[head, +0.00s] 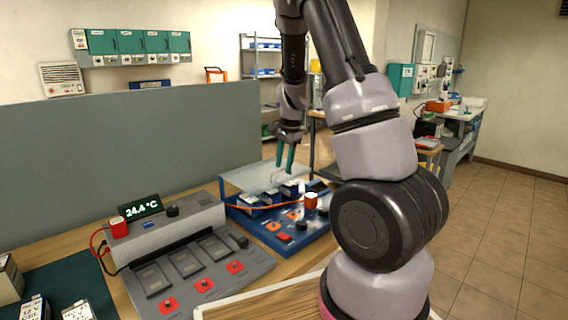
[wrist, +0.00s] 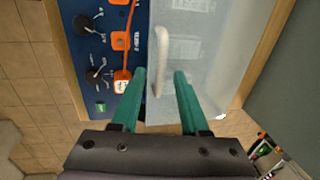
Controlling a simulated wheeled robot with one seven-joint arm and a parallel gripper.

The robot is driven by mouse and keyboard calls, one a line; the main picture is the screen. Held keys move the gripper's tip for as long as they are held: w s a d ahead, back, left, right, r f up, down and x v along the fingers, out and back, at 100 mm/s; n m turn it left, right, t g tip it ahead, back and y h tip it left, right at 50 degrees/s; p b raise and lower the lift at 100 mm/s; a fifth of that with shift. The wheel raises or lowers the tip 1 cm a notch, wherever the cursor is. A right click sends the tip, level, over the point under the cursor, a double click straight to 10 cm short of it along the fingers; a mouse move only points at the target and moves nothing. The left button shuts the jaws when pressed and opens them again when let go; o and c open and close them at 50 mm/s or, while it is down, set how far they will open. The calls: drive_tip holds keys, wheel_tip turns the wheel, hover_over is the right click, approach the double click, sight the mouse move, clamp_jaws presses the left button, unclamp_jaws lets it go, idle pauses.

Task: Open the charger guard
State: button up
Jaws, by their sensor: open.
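The charger guard (wrist: 215,75) is a clear, pale panel that lies over the right part of the blue charger (wrist: 115,18) in the wrist view. In the head view the guard (head: 246,177) covers the back of the charger (head: 312,246), with batteries showing under it, and looks lowered. A pale bar handle (wrist: 163,48) runs along the guard's edge. My gripper (wrist: 160,72) has its green fingers apart on either side of the handle's near end in the picture. I cannot tell whether they touch it. My gripper (head: 285,168) points down above the guard in the head view.
A grey charging station (head: 190,262) with a temperature display stands to the left. A grey partition (head: 130,160) rises behind the bench. Tiled floor at the right is clear.

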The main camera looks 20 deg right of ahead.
clamp_jaws()
idle(1.3)
